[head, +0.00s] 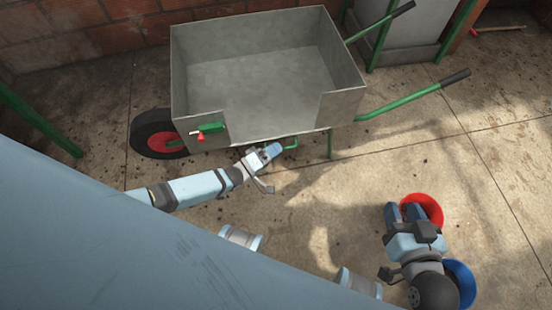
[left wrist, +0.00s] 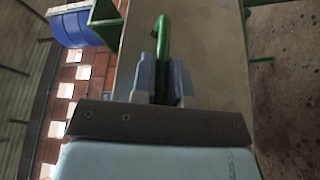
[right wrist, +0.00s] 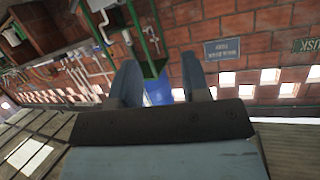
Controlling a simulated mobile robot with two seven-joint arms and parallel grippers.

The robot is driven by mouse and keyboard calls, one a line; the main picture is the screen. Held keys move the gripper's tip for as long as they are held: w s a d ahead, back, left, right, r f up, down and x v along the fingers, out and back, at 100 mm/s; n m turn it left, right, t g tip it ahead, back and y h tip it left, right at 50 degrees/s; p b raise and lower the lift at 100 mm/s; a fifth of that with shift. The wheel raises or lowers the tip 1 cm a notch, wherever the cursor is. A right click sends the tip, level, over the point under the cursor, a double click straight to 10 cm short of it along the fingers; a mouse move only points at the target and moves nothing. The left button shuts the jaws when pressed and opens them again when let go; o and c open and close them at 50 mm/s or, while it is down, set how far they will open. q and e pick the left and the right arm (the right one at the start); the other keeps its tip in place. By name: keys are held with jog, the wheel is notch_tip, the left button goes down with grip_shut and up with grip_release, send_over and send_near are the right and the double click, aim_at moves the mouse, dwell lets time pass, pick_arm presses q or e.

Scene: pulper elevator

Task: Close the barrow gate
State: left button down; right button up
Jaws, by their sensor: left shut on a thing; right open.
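The grey metal barrow (head: 265,75) has a gap in the middle of its near wall, where the gate is down. The gate's face is hidden below the tray edge in the head view. In the left wrist view a flat grey panel (left wrist: 212,50), seemingly the gate, fills the middle. My left gripper (head: 275,151) is shut on a green bent handle (left wrist: 163,40), which stands between its fingers and also shows below the tray edge (head: 291,144). A green latch with a red knob (head: 201,136) is on the near wall, left of the gap. My right gripper (head: 404,208) is open and empty.
A red bucket (head: 432,205) and a blue one (head: 464,280) are beside and below my right arm. The barrow's green handles (head: 410,98) reach right; its black wheel (head: 145,133) is at left. A brick wall (head: 75,35) stands behind.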

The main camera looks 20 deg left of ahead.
pick_arm(q)
jog(key=shift+w+a+r+n+p, duration=0.45)
jog(key=shift+w+a+r+n, duration=0.3)
jog(key=shift+w+r+n, duration=0.25)
jog(key=w+n, duration=0.1)
jog(key=w+a+r, duration=0.1)
jog(key=w+a+n+g+y, duration=0.1)
jog(key=shift+w+r+n, duration=0.1)
jog(key=shift+r+n, duration=0.2)
jog(key=shift+w+a+r, duration=0.2)
jog(key=shift+w+a, duration=0.15)
jog(key=shift+w, duration=0.1)
jog(key=shift+w+a+r, duration=0.15)
jog(key=shift+w+a, duration=0.2)
jog(key=shift+w, duration=0.1)
pick_arm(e)
jog(key=shift+s+d+f+g+h, duration=0.25)
jog(key=shift+s+d+f+g, duration=0.05)
jog(key=shift+f, duration=0.3)
jog(key=shift+s+d+f+g+h, duration=0.25)
jog(key=shift+s+d+f+g, duration=0.05)
jog(key=shift+f, duration=0.25)
pick_arm(q)
jog(key=shift+w+a+r, duration=0.1)
jog(key=c, duration=1.2)
grip_release()
jog(key=shift+o, duration=0.2)
